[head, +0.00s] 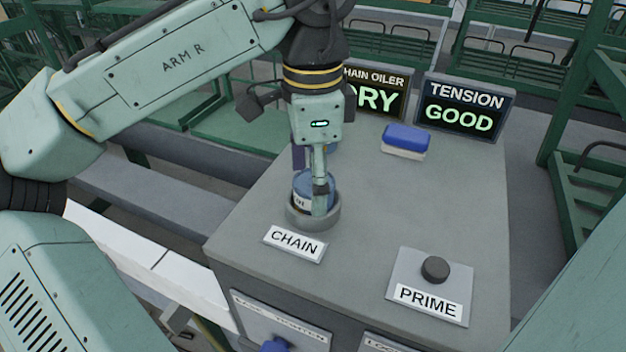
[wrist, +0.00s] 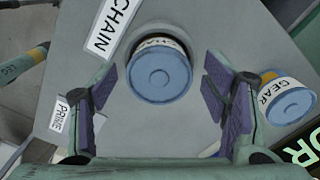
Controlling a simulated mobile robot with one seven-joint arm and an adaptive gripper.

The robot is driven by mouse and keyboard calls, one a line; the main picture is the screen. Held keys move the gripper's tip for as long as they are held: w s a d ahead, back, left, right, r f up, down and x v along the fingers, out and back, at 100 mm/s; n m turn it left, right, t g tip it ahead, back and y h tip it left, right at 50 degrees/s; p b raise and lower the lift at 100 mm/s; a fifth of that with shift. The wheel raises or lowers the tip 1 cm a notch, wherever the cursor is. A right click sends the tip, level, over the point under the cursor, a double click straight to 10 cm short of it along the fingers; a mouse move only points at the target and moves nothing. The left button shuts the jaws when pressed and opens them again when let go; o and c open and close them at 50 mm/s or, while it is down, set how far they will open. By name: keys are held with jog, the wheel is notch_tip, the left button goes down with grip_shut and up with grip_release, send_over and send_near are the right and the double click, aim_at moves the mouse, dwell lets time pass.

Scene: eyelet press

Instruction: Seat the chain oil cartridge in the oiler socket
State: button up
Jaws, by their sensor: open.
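The chain oil cartridge (head: 301,190), white-labelled with a blue top, stands in the round grey socket (head: 327,219) behind the CHAIN plate. How deep it sits I cannot tell. In the wrist view its blue lid (wrist: 161,77) shows, with part of its label above a dark gap at the socket rim. My gripper (head: 319,201) is lowered over the cartridge. The wrist view shows its purple-padded fingers open and spread, with clear space between them and the cartridge. One finger covers part of the cartridge in the head view.
The chain oiler sign (head: 386,94) reads DRY, partly hidden by my arm. The tension sign (head: 460,107) reads GOOD. A GEAR cartridge (wrist: 287,98) stands near one finger. A blue-and-white block (head: 405,141) lies behind. The PRIME knob (head: 435,269) is front right; the countertop between is clear.

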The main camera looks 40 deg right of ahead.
notch_tip(320, 180, up, 11)
dwell(0.3)
